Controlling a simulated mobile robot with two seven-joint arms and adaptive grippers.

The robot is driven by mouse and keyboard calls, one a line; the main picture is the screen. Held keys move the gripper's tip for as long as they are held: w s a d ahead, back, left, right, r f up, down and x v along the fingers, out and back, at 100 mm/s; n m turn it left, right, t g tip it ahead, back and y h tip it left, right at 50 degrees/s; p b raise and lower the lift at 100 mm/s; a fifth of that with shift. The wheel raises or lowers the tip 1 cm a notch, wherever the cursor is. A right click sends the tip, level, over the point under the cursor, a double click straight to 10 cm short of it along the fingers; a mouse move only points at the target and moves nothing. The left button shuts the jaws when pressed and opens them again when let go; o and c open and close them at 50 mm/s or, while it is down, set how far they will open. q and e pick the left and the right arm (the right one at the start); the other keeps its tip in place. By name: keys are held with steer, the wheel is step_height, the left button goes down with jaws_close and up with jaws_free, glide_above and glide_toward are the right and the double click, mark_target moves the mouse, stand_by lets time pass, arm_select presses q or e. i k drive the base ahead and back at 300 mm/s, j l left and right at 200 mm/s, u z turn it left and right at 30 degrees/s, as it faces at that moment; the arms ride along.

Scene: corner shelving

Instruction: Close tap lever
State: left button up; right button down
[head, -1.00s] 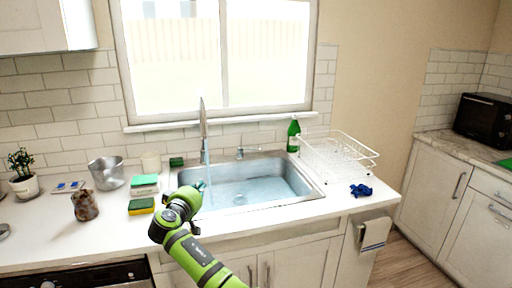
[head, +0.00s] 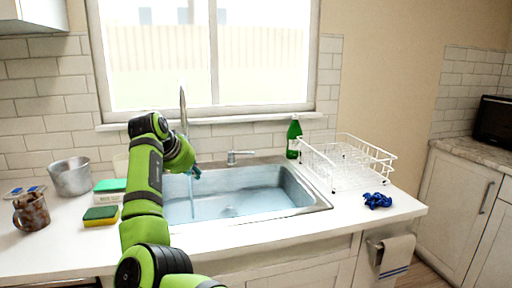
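The tap's tall metal spout (head: 183,108) rises behind the sink, in front of the window. A thin stream of water (head: 192,200) shows below it, partly behind my gripper. A small metal lever (head: 240,156) stands on the sink's back rim, right of the spout. The sink (head: 318,200) holds bluish water. My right gripper (head: 195,173) is over the left part of the sink, left of the lever and apart from it in the picture. Its fingers are small and partly hidden by my wrist, so I cannot tell their opening. My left gripper is out of view.
A green bottle (head: 293,138) and a white dish rack (head: 345,165) stand right of the sink. A blue cloth (head: 377,200) lies on the counter.

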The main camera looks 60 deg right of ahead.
mark_target(231, 153)
steer(key=i+l, duration=0.1)
steer(key=l, duration=0.3)
steer(key=i+l, duration=0.1)
steer(key=l, duration=0.75)
steer(key=i+l, duration=0.15)
steer(key=l, duration=0.3)
steer(key=i+l, duration=0.1)
steer(key=l, duration=0.3)
